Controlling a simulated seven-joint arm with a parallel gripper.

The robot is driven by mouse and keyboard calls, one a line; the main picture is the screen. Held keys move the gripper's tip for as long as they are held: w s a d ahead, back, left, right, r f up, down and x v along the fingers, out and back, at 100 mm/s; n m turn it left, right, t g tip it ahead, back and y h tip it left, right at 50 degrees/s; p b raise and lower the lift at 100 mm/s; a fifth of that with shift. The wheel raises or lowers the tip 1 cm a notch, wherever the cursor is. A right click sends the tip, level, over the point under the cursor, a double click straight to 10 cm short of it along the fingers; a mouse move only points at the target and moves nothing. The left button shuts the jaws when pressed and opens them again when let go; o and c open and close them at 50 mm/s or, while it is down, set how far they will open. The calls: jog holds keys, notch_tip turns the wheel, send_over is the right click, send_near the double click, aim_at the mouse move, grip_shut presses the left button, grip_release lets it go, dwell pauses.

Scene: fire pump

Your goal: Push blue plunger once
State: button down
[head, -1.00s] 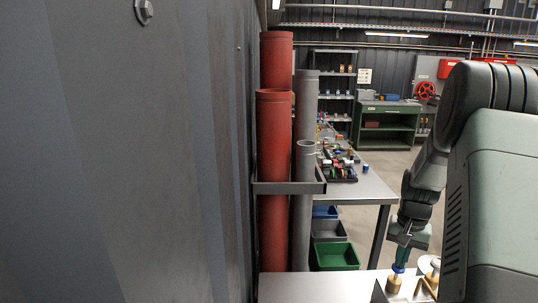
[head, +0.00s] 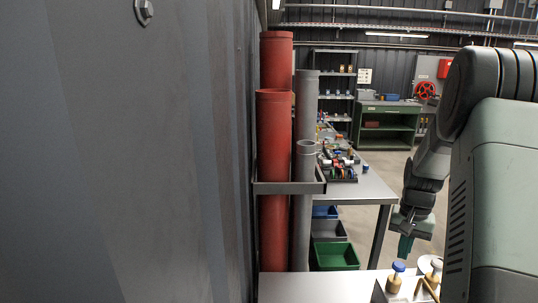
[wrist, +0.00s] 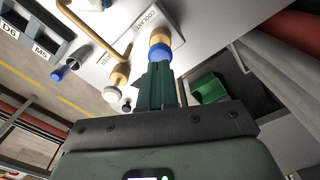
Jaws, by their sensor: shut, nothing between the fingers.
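The blue plunger (head: 398,266) is a blue cap on a brass-coloured body (head: 394,284), upright on the light bench top in the head view. In the wrist view the blue plunger (wrist: 160,52) sits just past my fingertips, beside a plate marked COOLANT (wrist: 146,20). My gripper (head: 405,254) is shut and empty, pointing down above and slightly right of the blue cap, with a small gap in the head view. In the wrist view its green fingers (wrist: 157,70) overlap the cap's near edge.
A white-capped brass plunger (head: 432,262) stands right of the blue one, by a bent brass pipe (wrist: 88,22). Another blue-tipped part (wrist: 60,73) is at the wrist view's left. Red pipes (head: 275,140) and grey pipes stand in a rack by the wall.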

jog(key=shift+r, duration=2.55)
jog(key=s+a+r+n+t, duration=0.2)
jog(key=s+a+r, duration=0.6)
jog(key=a+r, duration=0.45)
jog(key=s+a+r+n+t, duration=0.1)
jog(key=s+a+r+n, duration=0.1)
jog(key=s+a, duration=0.3)
jog(key=s+a+r+n+t, duration=0.2)
jog(key=s+a+r, duration=0.2)
jog(key=s, duration=1)
jog(key=shift+s+a+r+t, duration=0.2)
jog(key=shift+a+t, duration=0.1)
jog(key=shift+a, duration=0.45)
